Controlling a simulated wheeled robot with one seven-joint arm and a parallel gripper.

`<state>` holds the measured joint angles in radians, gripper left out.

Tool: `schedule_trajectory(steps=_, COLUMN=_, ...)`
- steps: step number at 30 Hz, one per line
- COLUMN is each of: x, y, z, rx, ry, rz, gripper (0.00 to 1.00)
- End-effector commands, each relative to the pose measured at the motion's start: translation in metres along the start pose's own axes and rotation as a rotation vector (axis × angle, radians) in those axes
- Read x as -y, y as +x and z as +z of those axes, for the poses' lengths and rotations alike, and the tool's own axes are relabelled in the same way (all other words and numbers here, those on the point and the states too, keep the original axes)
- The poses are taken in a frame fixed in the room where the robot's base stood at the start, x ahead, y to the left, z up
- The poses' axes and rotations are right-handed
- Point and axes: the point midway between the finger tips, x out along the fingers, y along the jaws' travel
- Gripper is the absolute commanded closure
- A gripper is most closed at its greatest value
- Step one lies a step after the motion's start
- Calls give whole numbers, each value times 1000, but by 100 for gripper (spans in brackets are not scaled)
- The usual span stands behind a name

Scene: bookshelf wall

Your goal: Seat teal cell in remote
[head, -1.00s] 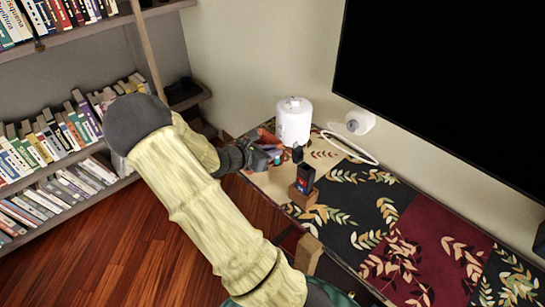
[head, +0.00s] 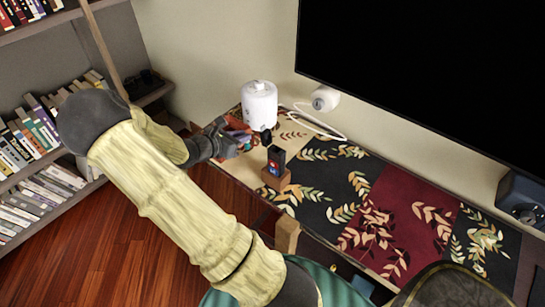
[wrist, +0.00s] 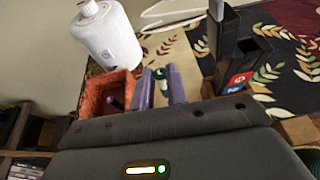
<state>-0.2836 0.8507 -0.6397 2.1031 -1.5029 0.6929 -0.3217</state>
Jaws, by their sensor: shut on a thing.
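The teal cell (wrist: 162,76), a small cylinder with a teal end and a pale band, shows in the wrist view between the two purple fingers of my gripper (wrist: 161,88). My gripper is shut on it. In the head view my gripper (head: 240,141) is above the left end of the cabinet, left of the remote. The remote (head: 276,160) is a dark upright case with a red and blue label, standing in a wooden block (head: 277,181). In the wrist view the remote (wrist: 240,60) is right of the fingers, apart from the cell. Its inside is not clear.
A white canister (head: 259,104) stands behind my gripper. An orange open box (wrist: 101,92) with a dark item inside is left of the fingers. A small black piece (head: 266,136) is behind the remote. The patterned cabinet top is clear to the right.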

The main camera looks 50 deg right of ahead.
Motion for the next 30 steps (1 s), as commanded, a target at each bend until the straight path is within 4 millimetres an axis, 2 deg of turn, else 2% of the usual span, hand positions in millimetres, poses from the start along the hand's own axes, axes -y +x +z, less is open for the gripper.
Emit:
schedule_trajectory(steps=14, x=0, y=0, z=0, rx=0, ry=0, rz=0, gripper=100)
schedule_trajectory(steps=19, x=-5, y=-11, z=-10, rx=2, ry=-14, rz=27, gripper=100)
schedule_trajectory(steps=23, x=-16, y=-39, z=-36, rx=7, ry=-48, rz=97, gripper=100)
schedule_trajectory(steps=30, x=-29, y=-120, z=-108, rx=16, ry=-138, rz=311, gripper=100)
